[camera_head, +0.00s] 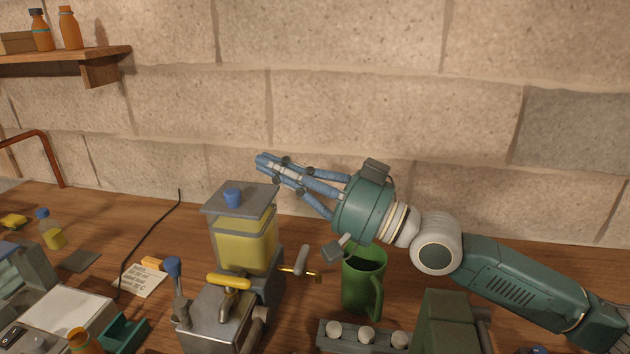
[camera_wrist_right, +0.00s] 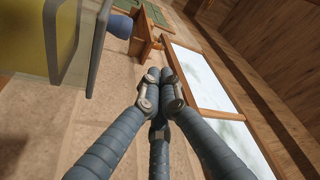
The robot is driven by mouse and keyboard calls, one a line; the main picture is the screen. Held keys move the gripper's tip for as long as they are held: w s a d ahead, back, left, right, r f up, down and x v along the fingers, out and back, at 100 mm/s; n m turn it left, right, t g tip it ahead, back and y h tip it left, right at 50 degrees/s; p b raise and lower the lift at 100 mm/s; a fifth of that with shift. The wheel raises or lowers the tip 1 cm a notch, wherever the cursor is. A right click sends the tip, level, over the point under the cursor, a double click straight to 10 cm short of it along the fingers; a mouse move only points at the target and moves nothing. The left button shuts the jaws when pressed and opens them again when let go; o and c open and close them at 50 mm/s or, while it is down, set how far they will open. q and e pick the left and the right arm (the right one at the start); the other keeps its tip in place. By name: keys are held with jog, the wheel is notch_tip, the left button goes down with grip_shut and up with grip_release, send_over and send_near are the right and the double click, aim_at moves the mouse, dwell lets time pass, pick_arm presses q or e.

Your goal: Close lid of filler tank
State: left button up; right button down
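The filler tank (camera_head: 246,250) is a clear box of yellow liquid on a grey machine, left of centre in the head view. Its grey lid (camera_head: 218,206) with a blue knob (camera_head: 233,197) lies over the top and looks about flat; I cannot tell whether it is fully seated. In the right wrist view the lid (camera_wrist_right: 92,45), knob (camera_wrist_right: 121,26) and tank (camera_wrist_right: 32,38) show at the upper left. My left gripper is not in view.
A green mug (camera_head: 362,285) stands right of the tank, below my right wrist. A yellow-handled tap (camera_head: 230,281) and a blue-knobbed lever (camera_head: 174,270) are on the machine's front. A stone wall (camera_head: 400,90) rises behind the table. A shelf (camera_head: 70,58) is at upper left.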

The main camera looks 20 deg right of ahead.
jog(key=v, duration=0.7)
jog(key=shift+s+d, duration=0.15)
jog(key=shift+d, duration=0.1)
